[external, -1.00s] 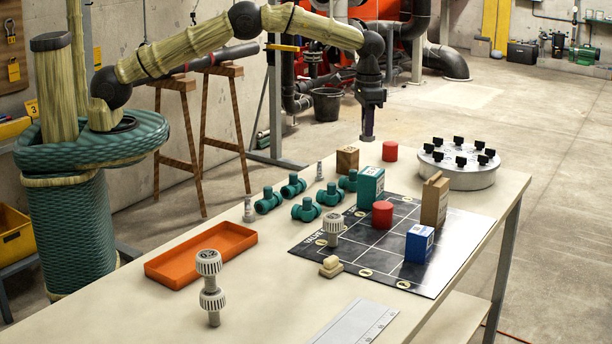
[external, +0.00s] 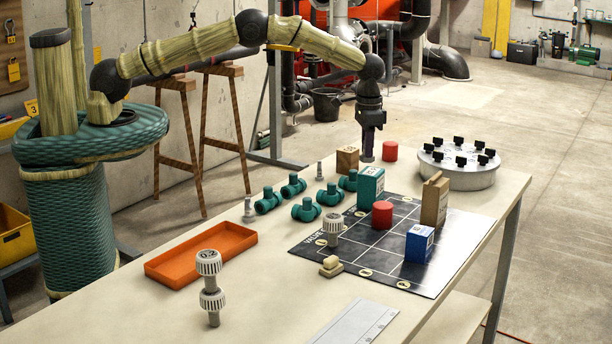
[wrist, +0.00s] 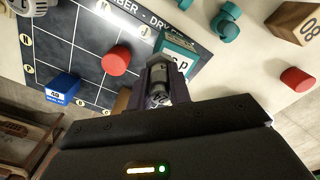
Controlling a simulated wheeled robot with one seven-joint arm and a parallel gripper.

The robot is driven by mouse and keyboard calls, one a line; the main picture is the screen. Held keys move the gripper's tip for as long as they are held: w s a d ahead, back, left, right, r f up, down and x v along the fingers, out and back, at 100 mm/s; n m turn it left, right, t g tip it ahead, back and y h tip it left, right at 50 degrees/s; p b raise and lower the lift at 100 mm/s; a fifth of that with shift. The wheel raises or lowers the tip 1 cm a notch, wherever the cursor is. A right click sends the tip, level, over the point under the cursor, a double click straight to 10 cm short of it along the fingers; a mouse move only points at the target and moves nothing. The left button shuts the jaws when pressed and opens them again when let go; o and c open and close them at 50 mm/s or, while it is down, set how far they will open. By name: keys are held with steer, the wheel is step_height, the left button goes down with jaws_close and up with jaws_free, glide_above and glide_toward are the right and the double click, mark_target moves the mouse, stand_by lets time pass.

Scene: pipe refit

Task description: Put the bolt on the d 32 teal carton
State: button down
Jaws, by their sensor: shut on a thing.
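The teal carton (external: 370,187) stands upright at the back edge of the dark gridded mat. In the wrist view the teal carton (wrist: 180,48) is just beyond the jaws; its label shows upside down and partly hidden, so its number is unclear.
A red cylinder (external: 382,214), a brown carton (external: 434,202) and a blue carton (external: 419,243) stand on the mat. A wooden cube (external: 347,159) and another red cylinder (external: 390,151) are behind. Teal fittings (external: 306,209) lie left. An orange tray (external: 201,255) is at the front left.

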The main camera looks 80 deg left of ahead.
steer(key=shift+f+p, duration=0.6)
steer(key=shift+f, duration=1.2)
steer(key=shift+f, duration=0.1)
steer(key=c, duration=1.3)
jaws_free()
steer(key=shift+f, duration=0.1)
step_height(320, 180, up, 12)
steer(key=b, duration=0.3)
steer(key=shift+r, duration=0.2)
